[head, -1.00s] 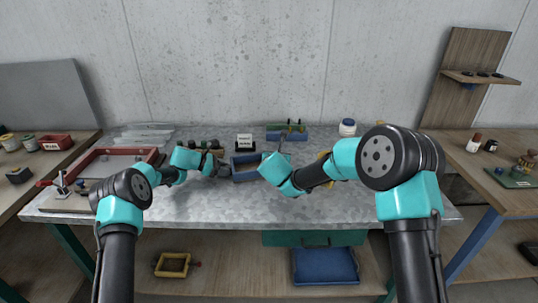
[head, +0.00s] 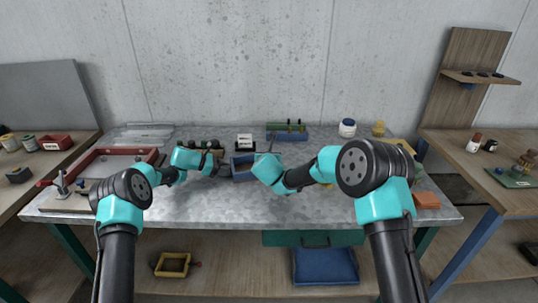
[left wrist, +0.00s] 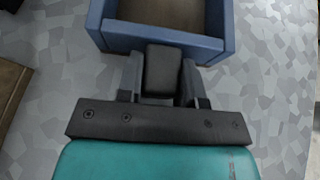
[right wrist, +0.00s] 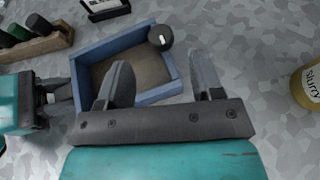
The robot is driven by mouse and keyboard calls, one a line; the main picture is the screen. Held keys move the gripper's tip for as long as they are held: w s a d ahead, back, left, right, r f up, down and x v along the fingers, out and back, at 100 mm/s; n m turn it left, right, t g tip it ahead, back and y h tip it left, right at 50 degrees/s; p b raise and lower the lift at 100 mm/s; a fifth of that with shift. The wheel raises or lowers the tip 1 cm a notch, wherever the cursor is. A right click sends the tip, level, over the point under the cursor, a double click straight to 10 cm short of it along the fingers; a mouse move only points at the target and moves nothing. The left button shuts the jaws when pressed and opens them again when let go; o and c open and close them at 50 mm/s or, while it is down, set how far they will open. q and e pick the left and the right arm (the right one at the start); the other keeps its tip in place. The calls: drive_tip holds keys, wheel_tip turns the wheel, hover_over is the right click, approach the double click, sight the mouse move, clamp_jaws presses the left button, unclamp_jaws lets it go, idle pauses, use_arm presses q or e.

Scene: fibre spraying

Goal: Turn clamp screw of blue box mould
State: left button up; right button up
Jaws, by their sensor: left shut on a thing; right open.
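The blue box mould (head: 243,160) sits on the grey table, partly hidden by my right wrist; it also shows in the left wrist view (left wrist: 215,48) and right wrist view (right wrist: 160,93). My left gripper (head: 222,170) is shut on a dark block (left wrist: 163,68) at the mould's wall. The clamp screw's round black knob (right wrist: 160,37) is at the mould's upper right corner in the right wrist view. My right gripper (right wrist: 160,62) is open and empty above the mould, the knob showing between its fingertips; I cannot tell if they touch it.
A yellow slurry jar (right wrist: 308,85) stands to the right in the right wrist view. A wooden rack of dark bottles (right wrist: 35,42) is at the upper left. The table front is clear.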

drive_tip(key=shift+x, duration=3.6)
drive_tip(key=c, duration=0.9)
drive_tip(key=shift+a+m+h, duration=0.15)
drive_tip(key=shift+m+h, duration=0.25)
drive_tip(key=m+g+h, duration=0.1)
drive_tip(key=m+h, duration=0.2)
drive_tip(key=h, duration=0.1)
drive_tip(key=shift+a+m, duration=0.1)
drive_tip(key=shift+m, duration=0.3)
drive_tip(key=shift+w+m+g+h, duration=0.1)
drive_tip(key=shift+m+g+h, duration=0.6)
drive_tip(key=shift+m+h, duration=0.75)
drive_tip(key=shift+m+g+h, duration=0.6)
drive_tip(key=shift+m+h, duration=0.25)
drive_tip(key=shift+h, duration=0.1)
drive_tip(key=shift+g, duration=0.3)
